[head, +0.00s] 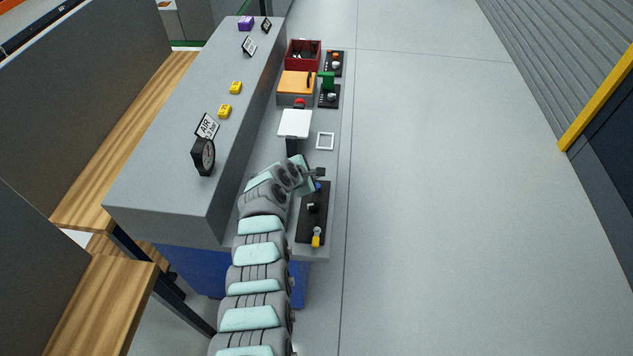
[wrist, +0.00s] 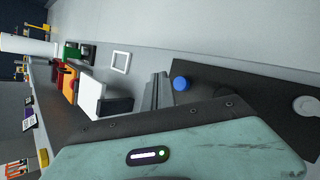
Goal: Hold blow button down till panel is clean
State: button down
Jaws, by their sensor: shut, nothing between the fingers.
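A blue button (wrist: 181,83) sits at one end of a black control plate (wrist: 245,95). In the head view the button (head: 317,187) is a small blue spot, partly beside my gripper. My gripper (head: 319,173) is shut and empty, close to this end of the plate. In the wrist view my fingers (wrist: 159,90) show just left of the button; I see no finger on top of it. A white square panel (head: 294,123) stands on a black mount beyond my gripper, and also shows in the wrist view (wrist: 90,95). No marks can be made out on it.
The plate also holds a black knob (head: 313,208) and a yellow-topped part (head: 316,237). A white square frame (head: 325,141) lies beside the panel. Farther back are an orange box (head: 296,83) and a red bin (head: 303,53). A gauge (head: 203,157) and AIR sign (head: 207,127) stand on the raised ledge.

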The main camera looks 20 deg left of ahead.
notch_tip(320, 180, up, 3)
jog(key=shift+f+p, duration=0.1)
jog(key=shift+p, duration=0.95)
jog(key=shift+f, duration=0.1)
